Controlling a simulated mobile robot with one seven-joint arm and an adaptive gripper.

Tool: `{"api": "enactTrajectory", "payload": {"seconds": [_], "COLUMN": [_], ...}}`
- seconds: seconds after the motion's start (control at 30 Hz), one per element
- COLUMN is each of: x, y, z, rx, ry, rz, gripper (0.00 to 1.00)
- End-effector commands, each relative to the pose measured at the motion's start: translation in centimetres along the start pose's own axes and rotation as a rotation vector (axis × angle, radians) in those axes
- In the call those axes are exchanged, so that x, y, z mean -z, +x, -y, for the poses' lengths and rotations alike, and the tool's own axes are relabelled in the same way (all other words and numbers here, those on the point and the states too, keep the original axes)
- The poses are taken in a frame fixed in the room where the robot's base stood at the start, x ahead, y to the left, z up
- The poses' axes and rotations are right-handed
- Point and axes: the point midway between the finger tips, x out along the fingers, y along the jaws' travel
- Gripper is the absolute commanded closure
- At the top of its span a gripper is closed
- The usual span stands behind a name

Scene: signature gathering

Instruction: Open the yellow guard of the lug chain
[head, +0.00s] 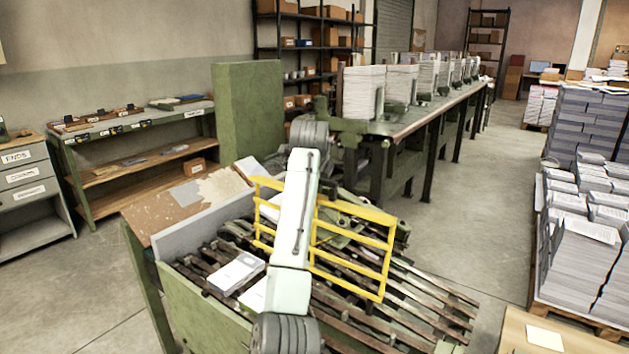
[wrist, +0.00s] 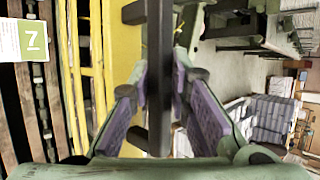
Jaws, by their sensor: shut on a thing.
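The yellow guard (head: 387,262) is a frame of thin bars standing across the lug chain (head: 425,312), whose dark slats run beneath and beside it. My arm crosses in front of the guard's middle in the head view, and my gripper is not clearly visible there. In the wrist view, my gripper (wrist: 160,85) has its purple-padded fingers closed on a dark bar (wrist: 158,30). The bar stands beside the yellow guard (wrist: 118,70); whether it is the guard's handle I cannot tell. Its hold point is partly covered by the fingers.
White booklets (head: 237,272) lie on the slats at left. A long table (head: 432,112) with paper stacks runs behind. A tall green panel (head: 262,105) stands at back left. Pallets of paper (head: 580,235) stand at right, with clear floor (head: 470,220) between.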

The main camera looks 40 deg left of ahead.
Motion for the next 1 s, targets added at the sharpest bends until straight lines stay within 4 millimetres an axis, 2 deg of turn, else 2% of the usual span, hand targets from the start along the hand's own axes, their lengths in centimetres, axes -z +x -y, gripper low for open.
{"api": "enactTrajectory", "payload": {"seconds": [0.17, 0.2, 0.43, 0.77, 0.87, 1.0], "x": [-0.2, -0.2, -0.1, -0.1, -0.1, -0.1], "y": [-0.1, -0.1, -0.1, -0.3, -1.2, -3.9], "z": [0.0, 0.0, 0.0, 0.0, 0.1, 0.1], "rx": [0.002, 0.002, 0.001, 0.002, 0.003, 0.005], "ry": [-0.002, -0.002, -0.001, 0.000, 0.000, 0.001], "rz": [0.003, 0.003, 0.002, 0.001, 0.001, 0.003], "gripper": [1.00, 0.81, 0.67, 0.67, 0.67, 0.67]}}
